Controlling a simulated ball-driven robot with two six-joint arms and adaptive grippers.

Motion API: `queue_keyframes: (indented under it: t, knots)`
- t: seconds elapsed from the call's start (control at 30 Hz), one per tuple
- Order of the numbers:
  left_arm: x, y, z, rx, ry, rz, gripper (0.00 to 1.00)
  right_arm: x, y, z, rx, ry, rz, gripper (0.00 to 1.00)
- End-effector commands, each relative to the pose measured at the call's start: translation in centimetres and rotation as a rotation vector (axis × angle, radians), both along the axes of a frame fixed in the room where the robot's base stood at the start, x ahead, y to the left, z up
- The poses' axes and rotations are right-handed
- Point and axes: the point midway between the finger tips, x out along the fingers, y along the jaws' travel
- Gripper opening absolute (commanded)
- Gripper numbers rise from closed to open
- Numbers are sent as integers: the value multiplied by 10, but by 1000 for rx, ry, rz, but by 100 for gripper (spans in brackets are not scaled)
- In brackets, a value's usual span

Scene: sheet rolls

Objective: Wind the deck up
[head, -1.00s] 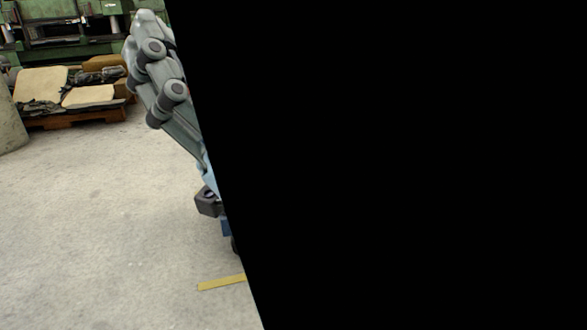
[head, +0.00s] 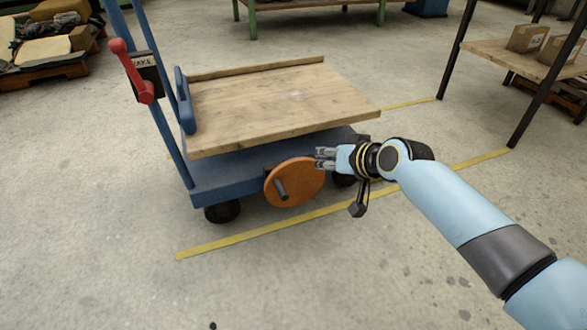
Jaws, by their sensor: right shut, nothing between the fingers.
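The wooden deck (head: 275,95) lies on a blue wheeled trolley (head: 215,185), low over its base. An orange crank wheel (head: 302,183) with a grey handle (head: 280,189) is on the trolley's near side. The handle sticks out at the wheel's left part. A red brake lever (head: 131,72) is on the trolley's blue upright at the left. My right gripper (head: 320,158) comes in from the right, and its fingers are shut and empty. The fingertips are at the wheel's upper right edge, and I cannot tell if they touch it. My left gripper is not in view.
A yellow floor line (head: 240,240) runs along the trolley's near side. A shelf (head: 497,58) with cardboard boxes (head: 527,38) stands at the right. A green-legged table (head: 310,5) is at the back. The floor in front is clear.

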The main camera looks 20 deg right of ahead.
Motion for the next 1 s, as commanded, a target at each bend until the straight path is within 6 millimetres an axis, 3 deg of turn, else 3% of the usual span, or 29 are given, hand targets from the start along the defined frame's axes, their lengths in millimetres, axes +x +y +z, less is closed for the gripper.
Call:
queue_keyframes:
  t: [0.1,0.23,0.73,1.0]
  knots:
    - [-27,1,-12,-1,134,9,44,3,9,-6,47,108,43,0]
    - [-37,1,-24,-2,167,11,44,3,14,-16,65,152,59,0]
    - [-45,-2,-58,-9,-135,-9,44,34,27,-50,63,153,59,0]
    - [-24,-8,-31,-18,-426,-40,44,53,36,-68,63,152,58,0]
